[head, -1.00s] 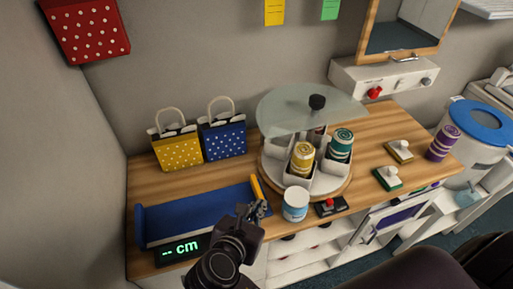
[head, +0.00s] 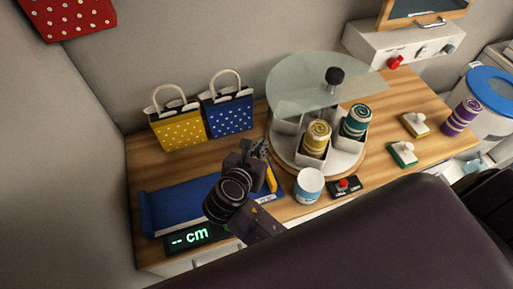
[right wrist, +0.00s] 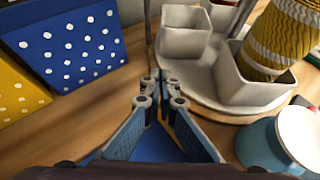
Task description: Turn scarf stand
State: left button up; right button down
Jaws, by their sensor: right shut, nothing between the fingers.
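My left gripper is not in view.
A white-and-blue tub (head: 309,185) and a red-button box (head: 344,188) sit before the stand. A yellow bag (head: 177,128) and a blue bag (head: 229,115) stand behind left. A blue tray (head: 180,207) and a display (head: 190,237) lie front left.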

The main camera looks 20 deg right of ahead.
jog(key=x, duration=0.4)
jog(key=shift+w+r, duration=0.15)
jog(key=shift+w+d+p, duration=0.7)
jog(key=shift+w+d, duration=0.4)
jog(key=shift+w, duration=0.1)
jog(key=shift+w+d+r+m+g+h+p, duration=0.2)
jog(key=shift+w+m+g+h+p, duration=0.15)
jog(key=shift+w, duration=0.2)
jog(key=shift+w+d+f+m+g+h+p, duration=0.1)
jog(key=shift+w+d+m+g+h+p, duration=0.1)
jog(key=shift+w+m+g+h, duration=0.25)
jog(key=shift+w+d+f+m+g+h+p, duration=0.1)
jog(key=shift+w+d+m+g+p, duration=0.15)
jog(key=shift+w, duration=0.4)
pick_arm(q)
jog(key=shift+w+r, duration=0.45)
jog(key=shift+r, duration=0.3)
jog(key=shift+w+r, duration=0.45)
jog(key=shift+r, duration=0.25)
pick_arm(e)
jog(key=shift+w+d+m+g+h, duration=0.3)
jog(key=shift+w+m+g, duration=0.15)
jog(key=shift+w+m, duration=0.1)
jog(key=shift+w+d+m+g+h, duration=0.2)
jog(key=shift+w+d+m+g, duration=0.1)
jog(key=shift+w+m+g, duration=0.15)
